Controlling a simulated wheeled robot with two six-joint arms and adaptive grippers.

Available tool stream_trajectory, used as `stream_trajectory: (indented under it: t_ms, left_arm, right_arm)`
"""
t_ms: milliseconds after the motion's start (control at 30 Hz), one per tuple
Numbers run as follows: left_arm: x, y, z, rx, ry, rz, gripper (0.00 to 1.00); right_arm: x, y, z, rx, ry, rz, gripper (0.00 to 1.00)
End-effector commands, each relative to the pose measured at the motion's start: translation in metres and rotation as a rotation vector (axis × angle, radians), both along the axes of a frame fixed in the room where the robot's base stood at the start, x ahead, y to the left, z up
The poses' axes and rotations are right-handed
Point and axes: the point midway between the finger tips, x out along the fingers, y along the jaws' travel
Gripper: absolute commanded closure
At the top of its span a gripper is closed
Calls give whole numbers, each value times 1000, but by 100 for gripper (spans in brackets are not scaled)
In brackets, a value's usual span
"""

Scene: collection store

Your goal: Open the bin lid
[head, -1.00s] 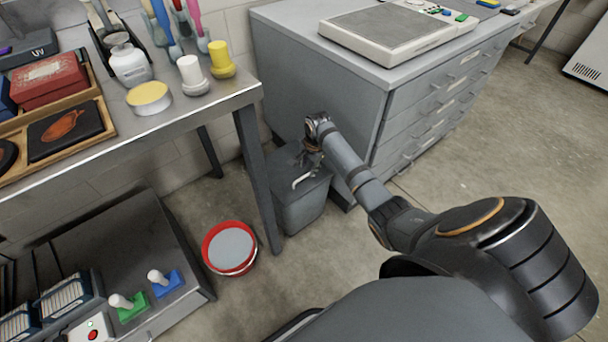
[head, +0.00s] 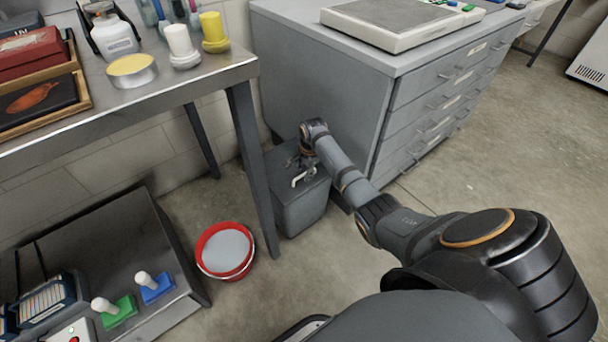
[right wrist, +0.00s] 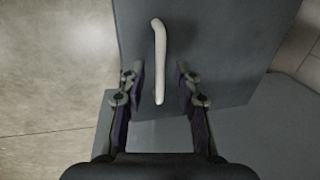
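The grey bin (head: 303,212) stands on the floor between the steel table and the drawer cabinet. Its lid looks closed. A pale bar handle (head: 304,178) sits on the lid. My right gripper (head: 301,163) points down just over the lid, close to the handle; its fingertips are partly hidden in the head view. In the right wrist view, my right gripper (right wrist: 161,78) is open, with one finger on each side of the handle (right wrist: 159,50). Gaps show between the handle and both fingers. The lid (right wrist: 215,50) lies below them. My left gripper is not in view.
The drawer cabinet (head: 330,75) stands close behind and right of the bin. A table leg (head: 250,165) is just left of it. A red bucket (head: 226,252) and a low dark cabinet (head: 110,240) are farther left. Open floor lies at the right.

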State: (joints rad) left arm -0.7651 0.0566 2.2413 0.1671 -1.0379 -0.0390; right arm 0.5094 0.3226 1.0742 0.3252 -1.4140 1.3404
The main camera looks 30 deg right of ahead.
Motion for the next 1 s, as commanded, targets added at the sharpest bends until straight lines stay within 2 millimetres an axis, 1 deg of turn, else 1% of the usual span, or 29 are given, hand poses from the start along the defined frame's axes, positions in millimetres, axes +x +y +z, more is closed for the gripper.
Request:
stream_trajectory:
  t_ms: [233,400,467,500,867,1000]
  left_arm:
    - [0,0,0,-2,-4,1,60]
    - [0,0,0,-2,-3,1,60]
    - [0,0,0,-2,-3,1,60]
    - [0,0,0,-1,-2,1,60]
    - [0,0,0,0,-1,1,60]
    - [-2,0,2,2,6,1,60]
  right_arm:
    - [0,0,0,0,0,0,67]
    - [0,0,0,0,0,0,90]
    - [0,0,0,0,0,0,98]
    - [0,0,0,0,0,0,100]
    - [0,0,0,0,1,0,100]
    - [-1,0,2,0,5,0,100]
